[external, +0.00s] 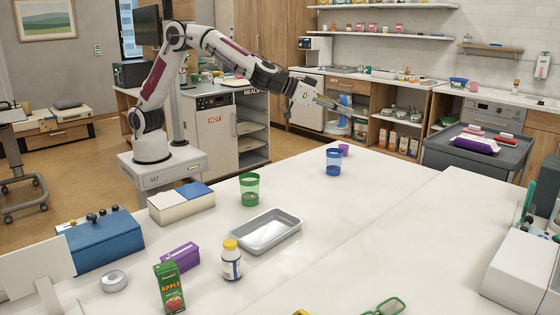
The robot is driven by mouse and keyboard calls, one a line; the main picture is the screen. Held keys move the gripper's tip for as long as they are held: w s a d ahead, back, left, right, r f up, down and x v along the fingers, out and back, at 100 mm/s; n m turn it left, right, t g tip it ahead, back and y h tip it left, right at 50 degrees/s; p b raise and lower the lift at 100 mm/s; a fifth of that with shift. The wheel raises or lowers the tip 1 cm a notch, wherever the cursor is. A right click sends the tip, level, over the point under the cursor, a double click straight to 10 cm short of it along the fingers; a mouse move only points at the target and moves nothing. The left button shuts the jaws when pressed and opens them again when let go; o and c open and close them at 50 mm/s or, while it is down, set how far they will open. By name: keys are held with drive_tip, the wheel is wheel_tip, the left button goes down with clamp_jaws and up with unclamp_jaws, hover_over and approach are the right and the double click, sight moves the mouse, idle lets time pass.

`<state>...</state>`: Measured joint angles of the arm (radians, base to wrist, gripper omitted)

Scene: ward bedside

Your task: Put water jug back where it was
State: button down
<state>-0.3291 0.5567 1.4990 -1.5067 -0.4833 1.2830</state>
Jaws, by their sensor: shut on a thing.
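My gripper (328,103) is at the end of my outstretched arm, at the upper middle of the external view, past the far edge of the white table. It is shut on the water jug (339,124), a pale, see-through vessel with blue parts. The jug shows small just behind and below the fingers. Its outline blends with the shelves behind it, so its exact tilt and whether its base touches anything are hard to tell.
On the white table (390,200) stand a blue cup (333,162), a small purple cup (343,150), a green cup (249,189), a grey tray (266,231), a yellow-capped bottle (231,260) and an apple juice carton (169,288). A grey cart (478,150) stands right. The table's middle right is clear.

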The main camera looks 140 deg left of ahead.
drive_tip(key=s+d+f+m+t+h, duration=0.1)
drive_tip(key=d+f+m+t+h, duration=0.2)
drive_tip(key=d+f, duration=0.7)
wheel_tip(320, 180, down, 2)
drive_tip(key=shift+f+m+t+h, duration=0.1)
drive_tip(key=shift+m+t+h, duration=0.2)
drive_tip(key=shift+m+h, duration=0.85)
idle(0.5)
wheel_tip(320, 180, down, 6)
idle(0.7)
drive_tip(key=shift+f, duration=0.2)
drive_tip(key=shift+f, duration=1.95)
